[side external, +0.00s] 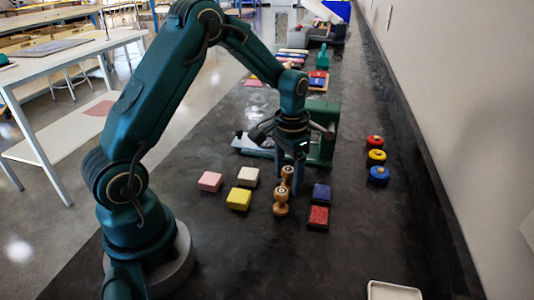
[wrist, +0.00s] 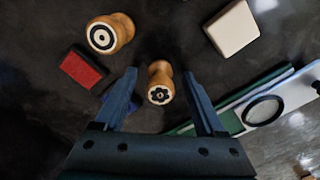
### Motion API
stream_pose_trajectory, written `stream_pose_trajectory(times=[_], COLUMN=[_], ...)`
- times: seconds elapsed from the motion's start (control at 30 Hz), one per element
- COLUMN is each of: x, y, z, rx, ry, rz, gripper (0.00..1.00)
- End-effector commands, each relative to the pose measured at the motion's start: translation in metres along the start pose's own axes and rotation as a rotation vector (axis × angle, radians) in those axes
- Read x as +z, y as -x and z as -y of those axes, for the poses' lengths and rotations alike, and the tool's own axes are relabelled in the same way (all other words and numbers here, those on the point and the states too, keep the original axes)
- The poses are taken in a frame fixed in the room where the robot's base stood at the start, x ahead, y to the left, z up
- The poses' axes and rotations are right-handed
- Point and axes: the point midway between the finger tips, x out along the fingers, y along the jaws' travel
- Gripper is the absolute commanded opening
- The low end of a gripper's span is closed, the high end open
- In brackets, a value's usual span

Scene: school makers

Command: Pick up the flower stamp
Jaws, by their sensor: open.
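The flower stamp (wrist: 160,84) is a small turned wooden stamp with a black flower mark on its pale round end. In the wrist view it lies between the fingers of my open gripper (wrist: 160,76), with gaps at both sides. In the side view my gripper (side external: 290,168) points down over the rear wooden stamp (side external: 287,174), which a finger partly hides. A second wooden stamp (wrist: 109,34) with a ring mark stands apart from the fingers, and shows in front of the first in the side view (side external: 281,199).
Red (side external: 319,217) and blue (side external: 321,194) pads lie right of the stamps. Yellow (side external: 239,199), white (side external: 248,176) and pink (side external: 210,181) blocks lie left. A green machine (side external: 325,145) stands just behind my gripper. Three round pots (side external: 377,157) sit near the wall.

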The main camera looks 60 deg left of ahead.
Motion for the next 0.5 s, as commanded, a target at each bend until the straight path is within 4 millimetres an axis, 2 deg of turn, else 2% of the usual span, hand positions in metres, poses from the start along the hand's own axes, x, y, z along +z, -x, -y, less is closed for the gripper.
stream_pose_trajectory(times=[0.07,0.1,0.23,0.27,0.5], x=[0.0,0.0,0.0,0.0,-0.0001], y=[0.0002,0.0002,0.0004,0.0004,0.0007], z=[0.0,0.0,0.0,0.0,0.0], rx=[0.0,0.0,0.0,0.0,0.0], ry=[0.0,0.0,0.0,0.0,0.0], rz=[0.0,0.0,0.0,0.0,0.0], gripper=[0.68,0.53,0.03,0.0,0.0])
